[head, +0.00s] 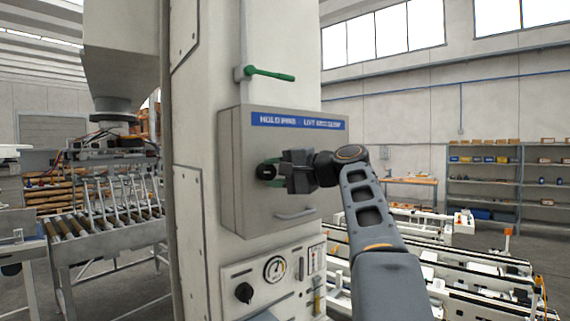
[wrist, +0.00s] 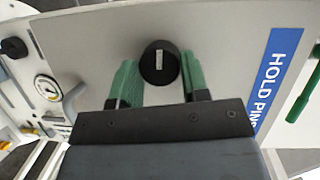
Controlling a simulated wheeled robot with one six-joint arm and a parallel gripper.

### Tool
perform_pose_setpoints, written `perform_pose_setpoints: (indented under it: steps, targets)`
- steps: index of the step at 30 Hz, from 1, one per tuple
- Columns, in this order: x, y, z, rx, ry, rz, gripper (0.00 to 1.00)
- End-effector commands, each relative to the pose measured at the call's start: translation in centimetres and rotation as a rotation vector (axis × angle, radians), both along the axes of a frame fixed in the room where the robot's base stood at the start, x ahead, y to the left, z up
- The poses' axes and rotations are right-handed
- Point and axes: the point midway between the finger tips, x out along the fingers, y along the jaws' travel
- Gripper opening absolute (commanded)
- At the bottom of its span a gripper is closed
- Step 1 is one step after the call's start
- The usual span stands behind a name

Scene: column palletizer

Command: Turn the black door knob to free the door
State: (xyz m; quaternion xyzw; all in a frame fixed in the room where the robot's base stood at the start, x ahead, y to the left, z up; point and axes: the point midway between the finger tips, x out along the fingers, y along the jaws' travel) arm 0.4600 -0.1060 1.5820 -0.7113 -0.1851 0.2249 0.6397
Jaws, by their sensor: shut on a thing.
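The black door knob (wrist: 159,62) sits on the grey door (wrist: 215,45) of a wall box, with a pale line mark across its face. My gripper (head: 268,173) reaches the door from the right. In the wrist view its two green fingers stand on either side of the knob, shut on it.
A grey bar handle (head: 295,214) is low on the door. A green lever (head: 270,74) sticks out above the box. Below are a gauge (head: 274,268) and another black knob (head: 244,292) on a panel. A roller conveyor (head: 105,232) stands at left, shelves (head: 485,180) at far right.

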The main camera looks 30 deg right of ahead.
Motion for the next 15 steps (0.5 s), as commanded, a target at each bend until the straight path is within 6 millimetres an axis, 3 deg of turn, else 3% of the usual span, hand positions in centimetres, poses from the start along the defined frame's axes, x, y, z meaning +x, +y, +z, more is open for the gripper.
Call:
perform_pose_setpoints:
  steps: [15]
  targets:
    - [0.08,0.19,-0.43,-0.107,-0.008,0.012,0.18]
